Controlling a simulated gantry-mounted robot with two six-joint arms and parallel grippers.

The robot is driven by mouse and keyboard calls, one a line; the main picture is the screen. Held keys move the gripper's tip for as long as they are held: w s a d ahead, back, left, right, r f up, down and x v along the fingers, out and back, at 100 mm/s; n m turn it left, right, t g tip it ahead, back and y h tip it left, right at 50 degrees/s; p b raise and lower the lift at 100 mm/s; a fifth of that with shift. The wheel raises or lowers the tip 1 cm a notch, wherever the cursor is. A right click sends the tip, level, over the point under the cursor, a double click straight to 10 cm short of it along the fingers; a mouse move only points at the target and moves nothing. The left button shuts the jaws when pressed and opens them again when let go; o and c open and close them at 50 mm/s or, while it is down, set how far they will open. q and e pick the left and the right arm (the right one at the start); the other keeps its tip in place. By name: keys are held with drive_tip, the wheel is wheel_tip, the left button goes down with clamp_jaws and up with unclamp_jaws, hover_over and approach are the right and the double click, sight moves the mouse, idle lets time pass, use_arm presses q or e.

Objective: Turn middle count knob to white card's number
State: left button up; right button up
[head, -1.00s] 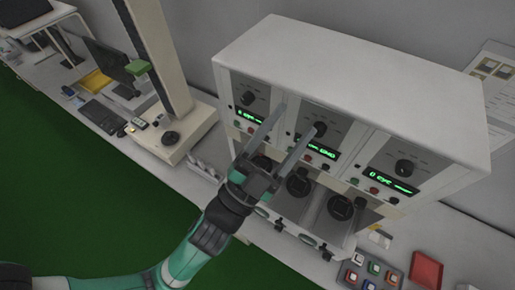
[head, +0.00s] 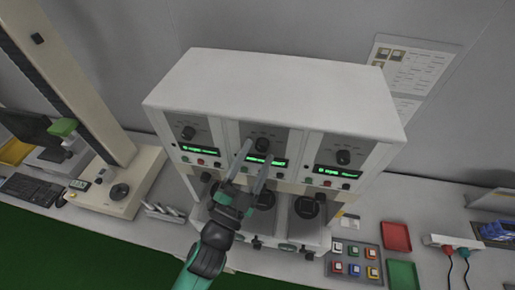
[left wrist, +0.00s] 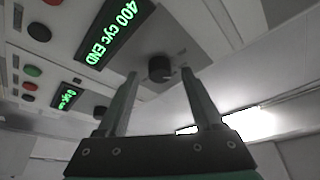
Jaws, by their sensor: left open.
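The white three-panel machine (head: 275,95) stands on the bench, each panel with a dark knob and a green display. The middle count knob (head: 262,144) is round and black on the middle panel. In the left wrist view this knob (left wrist: 159,68) sits between and beyond my finger tips, apart from them as far as I can tell. The display beside it (left wrist: 116,32) reads "400 cyc END". My left gripper (head: 257,150) is open and empty before the middle panel. A small white card with a yellow patch (head: 348,222) lies right of the machine; its number is unreadable.
A left knob (head: 188,133) and right knob (head: 343,157) flank the middle one. A tall beige stand (head: 130,180) is at left.

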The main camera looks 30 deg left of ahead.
use_arm(q)
drive_tip(key=shift+w+r, duration=0.15)
drive_tip(key=shift+w, duration=0.4)
clamp_jaws()
drive_tip(key=shift+b, duration=0.55)
drive_tip(key=n+y+b, duration=0.1)
drive_tip(key=n+b, duration=0.2)
drive_tip(key=b, duration=0.2)
drive_tip(key=n+y+b, duration=0.2)
drive_tip(key=n+b, duration=0.1)
drive_tip(key=b, duration=0.3)
drive_tip(key=n+y+b, duration=0.2)
drive_tip(key=n+b, duration=0.2)
drive_tip(key=b, duration=0.2)
drive_tip(key=shift+d+f+t, duration=0.3)
drive_tip(key=shift+f, duration=0.1)
drive_tip(key=shift+r+n+y+b, duration=0.25)
drive_tip(key=shift+n+y+b, duration=0.15)
drive_tip(key=shift+n+b, duration=0.5)
